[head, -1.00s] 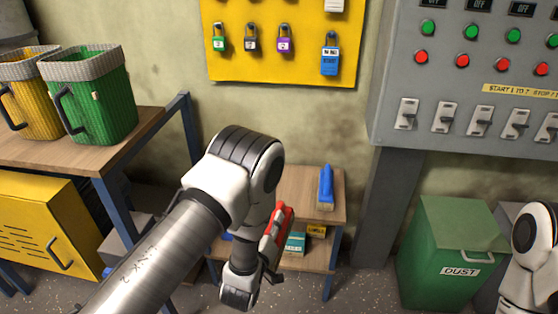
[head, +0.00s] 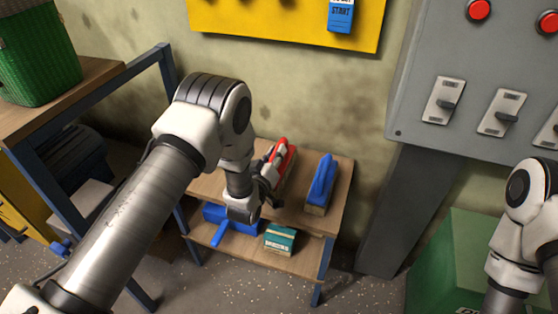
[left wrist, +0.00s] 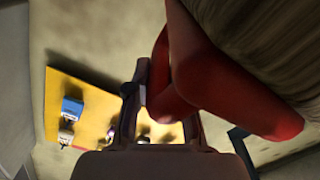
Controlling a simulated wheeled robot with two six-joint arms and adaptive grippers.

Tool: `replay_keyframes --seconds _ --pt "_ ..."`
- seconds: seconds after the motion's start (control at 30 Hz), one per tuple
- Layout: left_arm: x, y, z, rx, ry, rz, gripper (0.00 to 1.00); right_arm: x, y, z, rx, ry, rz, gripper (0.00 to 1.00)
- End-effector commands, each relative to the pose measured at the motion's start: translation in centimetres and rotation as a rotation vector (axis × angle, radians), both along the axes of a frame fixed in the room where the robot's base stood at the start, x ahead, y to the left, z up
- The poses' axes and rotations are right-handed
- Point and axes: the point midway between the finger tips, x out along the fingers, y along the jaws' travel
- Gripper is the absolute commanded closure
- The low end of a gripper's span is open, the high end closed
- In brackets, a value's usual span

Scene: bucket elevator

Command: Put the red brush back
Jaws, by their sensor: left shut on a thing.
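The red brush (head: 284,164) is held by my left gripper (head: 272,174) at the small wooden shelf's top board (head: 334,217), left of a blue brush (head: 321,182). Whether the red brush touches the board I cannot tell. In the left wrist view the red brush body (left wrist: 215,85) fills the space at the fingers, with its pale bristles (left wrist: 275,35) at the upper right. My left gripper is shut on it; my wrist hides part of the brush in the head view. My right arm shows at the right edge, its gripper out of view.
The lower shelf holds a blue item (head: 232,218) and a teal box (head: 280,238). A green basket (head: 38,62) stands on a bench at the left. A grey switch panel (head: 420,80) and a green bin (head: 450,265) are at the right.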

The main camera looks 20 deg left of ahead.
Motion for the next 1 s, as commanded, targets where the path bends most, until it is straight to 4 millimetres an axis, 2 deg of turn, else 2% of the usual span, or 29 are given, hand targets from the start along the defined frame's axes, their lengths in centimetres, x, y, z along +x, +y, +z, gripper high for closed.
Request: replay_keyframes --seconds 0.13,0.3,0.7,0.73,0.77,0.8,1.0 --pt "2.0 -0.3 -0.2 0.0 -0.002 0.0 1.0 0.0 0.0 -0.1 0.0 0.0 0.0 0.6" --pt "1.9 -0.3 -3.4 0.0 0.003 0.001 1.0 0.0 0.0 -0.3 0.0 -0.001 0.0 0.6" --pt "1.9 -0.3 -4.2 0.0 0.0 0.001 1.0 0.0 0.0 -0.7 0.0 -0.001 0.0 0.6" --pt "1.9 -0.3 -4.1 0.0 0.001 0.0 0.68 0.0 0.0 -0.6 0.0 0.0 0.0 0.6" --pt "1.9 -0.3 -4.1 0.0 0.001 0.0 0.57 0.0 0.0 -0.5 0.0 -0.001 0.0 0.6" --pt "1.9 -0.3 -4.1 0.0 0.001 0.0 0.53 0.0 0.0 -0.5 0.0 -0.001 0.0 0.6" --pt "1.9 -0.3 -4.1 0.0 0.001 0.0 0.53 0.0 0.0 -0.5 0.0 -0.001 0.0 0.6"
